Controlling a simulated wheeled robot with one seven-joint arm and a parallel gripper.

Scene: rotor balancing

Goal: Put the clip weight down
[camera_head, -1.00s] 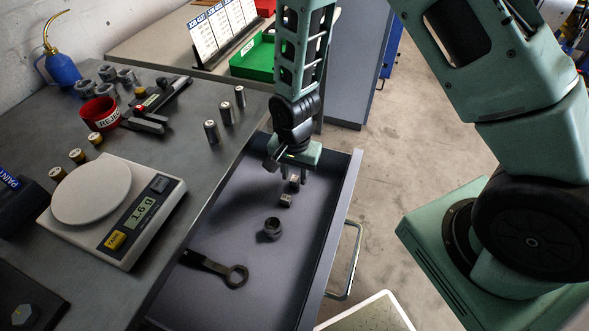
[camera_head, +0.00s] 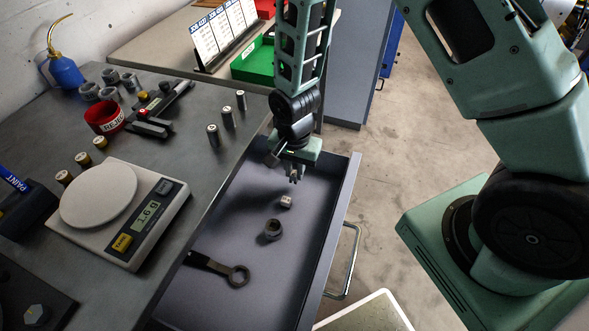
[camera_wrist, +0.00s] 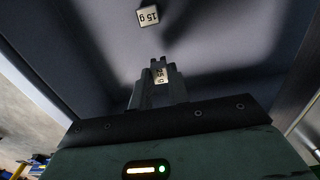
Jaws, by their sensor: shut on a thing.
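My gripper (camera_head: 296,176) is over the open drawer, pointing down. In the wrist view its fingers (camera_wrist: 159,78) are shut on a small clip weight (camera_wrist: 160,77) with a label that seems to read 25 g. In the head view this held weight is mostly hidden by the fingers. Another clip weight (camera_head: 286,201), marked 15 g, lies on the drawer floor just in front of the gripper; it also shows in the wrist view (camera_wrist: 148,15), apart from the fingers. I cannot tell exactly how high the held weight is above the floor.
The drawer (camera_head: 330,225) also holds a dark nut-like ring (camera_head: 273,229) and a wrench (camera_head: 222,268). On the bench at left are a scale (camera_head: 148,218), several metal cylinders (camera_head: 228,117) and a red reject bin (camera_head: 104,116). Much of the drawer floor is bare.

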